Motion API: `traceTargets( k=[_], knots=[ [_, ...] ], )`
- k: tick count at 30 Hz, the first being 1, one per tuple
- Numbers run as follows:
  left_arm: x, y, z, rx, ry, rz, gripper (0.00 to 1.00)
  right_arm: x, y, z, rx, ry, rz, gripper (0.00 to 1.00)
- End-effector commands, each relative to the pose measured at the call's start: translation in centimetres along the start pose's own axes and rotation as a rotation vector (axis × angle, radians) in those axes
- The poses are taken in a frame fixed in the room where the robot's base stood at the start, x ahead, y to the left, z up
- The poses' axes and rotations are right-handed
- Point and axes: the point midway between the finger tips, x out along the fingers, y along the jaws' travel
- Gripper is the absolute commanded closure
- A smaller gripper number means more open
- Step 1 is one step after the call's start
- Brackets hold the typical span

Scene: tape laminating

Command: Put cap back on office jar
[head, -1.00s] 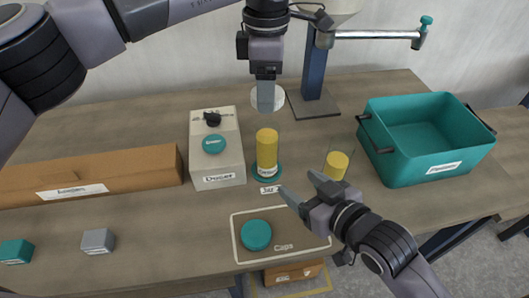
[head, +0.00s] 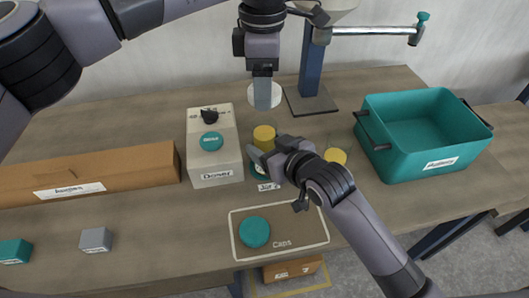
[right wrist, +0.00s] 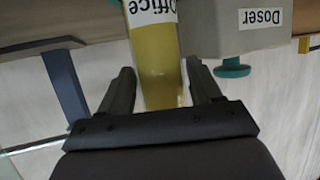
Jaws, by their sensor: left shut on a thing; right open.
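The office jar (head: 264,134), filled with yellow, stands upright on a teal round base by the "Jar" label; my right gripper partly hides it. In the right wrist view the jar (right wrist: 158,70) shows its "Office" label between the fingers. My right gripper (head: 262,160) is open around the jar's sides, with gaps visible. My left gripper (head: 263,102) is shut, above and behind the jar, with a white round disc (head: 273,96) at its fingertips, likely a cap held there. A teal cap (head: 254,232) lies on the "Caps" mat (head: 300,230).
The doser (head: 213,165) stands left of the jar. A second yellow-filled container (head: 337,156) is right of my right gripper. A teal bin (head: 425,145) stands at right, a post stand (head: 313,70) behind. A long cardboard box (head: 90,172) lies left.

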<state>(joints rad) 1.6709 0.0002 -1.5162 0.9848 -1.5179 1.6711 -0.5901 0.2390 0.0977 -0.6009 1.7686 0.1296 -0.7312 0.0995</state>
Motion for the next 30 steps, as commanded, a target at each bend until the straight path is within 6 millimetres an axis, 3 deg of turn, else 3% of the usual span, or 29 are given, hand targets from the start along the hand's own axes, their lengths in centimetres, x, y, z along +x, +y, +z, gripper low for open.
traceTargets(
  k=[6,17,21,23,30],
  knots=[
    [0.0,0.0,0.0,0.000,0.000,0.000,0.65,1.4,0.0,-0.2,0.000,0.000,-0.001,0.36],
    [0.0,0.0,0.0,0.000,0.000,0.000,0.65,1.6,0.0,-0.1,-0.001,0.000,0.000,0.36],
    [0.0,0.0,0.0,0.000,0.000,0.000,0.65,1.5,0.0,-0.1,-0.001,0.000,0.000,0.82],
    [0.0,0.0,0.0,0.000,0.000,0.000,0.65,1.5,0.0,-0.1,-0.001,0.000,0.000,0.99],
    [1.7,0.0,0.0,0.000,0.002,-0.003,0.65,1.5,0.0,-0.1,-0.001,0.000,0.000,1.00]
  ],
)
